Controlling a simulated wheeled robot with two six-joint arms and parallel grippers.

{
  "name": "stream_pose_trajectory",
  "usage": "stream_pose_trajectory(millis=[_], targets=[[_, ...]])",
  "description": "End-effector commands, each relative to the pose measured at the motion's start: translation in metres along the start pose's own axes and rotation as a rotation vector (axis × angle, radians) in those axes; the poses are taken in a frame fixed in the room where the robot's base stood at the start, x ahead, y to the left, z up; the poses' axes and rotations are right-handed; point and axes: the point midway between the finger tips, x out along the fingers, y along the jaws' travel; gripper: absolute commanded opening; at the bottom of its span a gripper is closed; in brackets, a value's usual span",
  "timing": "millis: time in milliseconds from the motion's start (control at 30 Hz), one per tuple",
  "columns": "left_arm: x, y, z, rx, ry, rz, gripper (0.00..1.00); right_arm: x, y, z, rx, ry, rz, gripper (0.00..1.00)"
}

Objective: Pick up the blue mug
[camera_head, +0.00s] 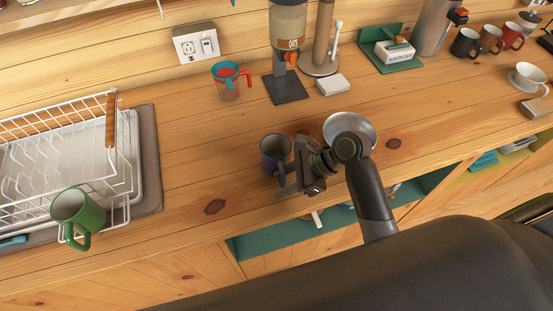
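The blue mug (271,153) stands upright on the wooden counter near the middle, its dark inside facing up. My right gripper (286,172) is at the mug's right side, very close to it. Its near finger reaches left past the mug's lower right side, and the fingers look spread. The far finger is hard to make out, and I cannot tell whether either one touches the mug. The mug's right side is partly hidden by the gripper. My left gripper is not in view.
A silver bowl (366,128) sits just behind my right wrist. A white dish rack (60,150) and green mug (77,208) are at left. A red-and-blue measuring cup (226,84) and a dispenser (287,50) stand behind. The counter left of the blue mug is clear.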

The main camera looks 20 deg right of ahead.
Motion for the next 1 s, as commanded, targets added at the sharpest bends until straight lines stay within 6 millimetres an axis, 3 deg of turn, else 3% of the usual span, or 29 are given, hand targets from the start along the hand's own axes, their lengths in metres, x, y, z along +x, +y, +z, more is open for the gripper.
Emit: stream_pose_trajectory(millis=[300, 600, 1000], targets=[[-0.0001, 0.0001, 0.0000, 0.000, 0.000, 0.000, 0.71, 0.0061, 0.0002, -0.0003, -0.001, 0.001, 0.000, 0.38], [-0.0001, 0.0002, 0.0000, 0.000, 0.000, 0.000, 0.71, 0.0059, 0.0003, -0.0002, -0.001, 0.000, 0.000, 0.00], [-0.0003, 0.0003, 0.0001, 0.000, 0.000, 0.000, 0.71, 0.0054, -0.0001, 0.0008, -0.003, -0.001, -0.002, 0.00]])
